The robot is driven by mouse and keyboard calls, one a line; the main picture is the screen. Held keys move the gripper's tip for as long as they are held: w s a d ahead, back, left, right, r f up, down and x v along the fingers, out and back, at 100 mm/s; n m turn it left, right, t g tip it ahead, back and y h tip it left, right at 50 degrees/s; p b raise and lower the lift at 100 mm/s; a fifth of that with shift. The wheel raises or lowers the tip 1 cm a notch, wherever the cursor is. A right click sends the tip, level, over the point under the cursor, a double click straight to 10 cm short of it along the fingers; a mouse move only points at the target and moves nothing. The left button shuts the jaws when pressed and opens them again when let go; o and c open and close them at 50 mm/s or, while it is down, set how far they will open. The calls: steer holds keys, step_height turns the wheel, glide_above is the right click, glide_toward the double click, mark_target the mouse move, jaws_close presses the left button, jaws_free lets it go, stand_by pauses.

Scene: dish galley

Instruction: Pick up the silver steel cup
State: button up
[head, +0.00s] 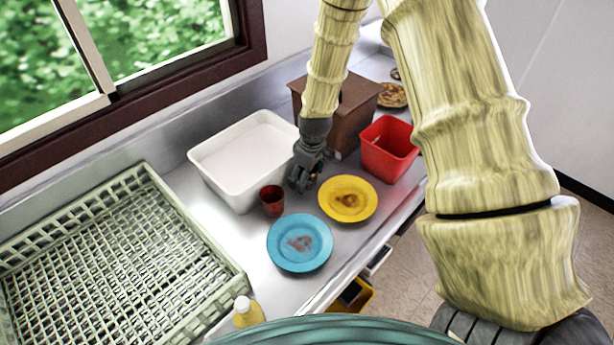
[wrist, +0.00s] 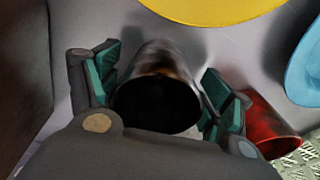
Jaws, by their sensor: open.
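The silver steel cup (wrist: 160,62) shows in the wrist view, with its dark open mouth toward the camera. My gripper (wrist: 168,85) is open, with one teal-padded finger on each side of the cup. I cannot tell whether the pads touch it. In the head view my gripper (head: 305,178) is low over the steel counter, between the white tub and the yellow plate. There the steel cup is hidden or too small to make out behind my fingers.
A red cup (head: 272,200) stands close by, also in the wrist view (wrist: 268,122). Around are a white tub (head: 215,175), yellow plate (head: 330,205), blue plate (head: 290,258), red bin (head: 378,160), brown box (head: 355,115) and dish rack (head: 215,262).

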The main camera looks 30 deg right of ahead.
steer(key=shift+w+f, duration=0.15)
steer(key=shift+c, duration=1)
steer(key=c, duration=0.9)
steer(key=shift+o, duration=0.2)
steer(key=shift+r, duration=0.2)
